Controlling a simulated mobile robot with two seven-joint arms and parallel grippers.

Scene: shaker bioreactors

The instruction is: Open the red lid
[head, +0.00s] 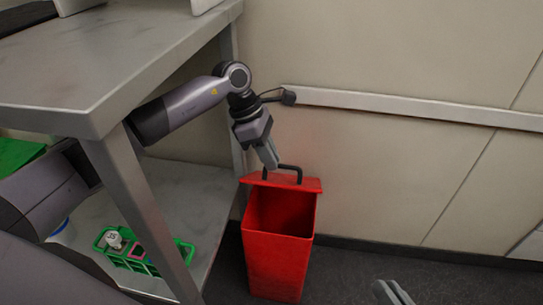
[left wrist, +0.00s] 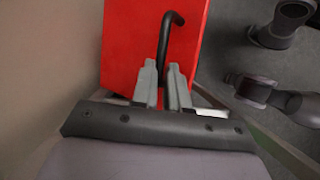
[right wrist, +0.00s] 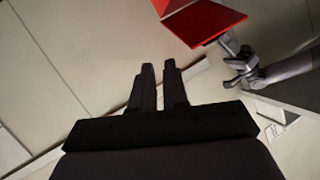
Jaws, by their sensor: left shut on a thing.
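The red lid (head: 308,185) on the red bin (head: 277,265) is raised at the back, and the dark inside of the bin shows in front of it. A black bar handle (head: 291,167) stands on the lid. My left gripper (head: 272,163) is shut on this handle. In the left wrist view the handle (left wrist: 169,35) passes between the fingers (left wrist: 162,75), over the red lid face (left wrist: 128,40). In the right wrist view the lid (right wrist: 205,22) stands at an angle to the bin. My right gripper (right wrist: 160,70) is slightly open and empty, well apart from the bin.
A grey metal table (head: 120,70) with a lower shelf stands left of the bin. A green rack (head: 130,255) with items sits on that shelf. A wall with a pale rail (head: 400,108) runs behind.

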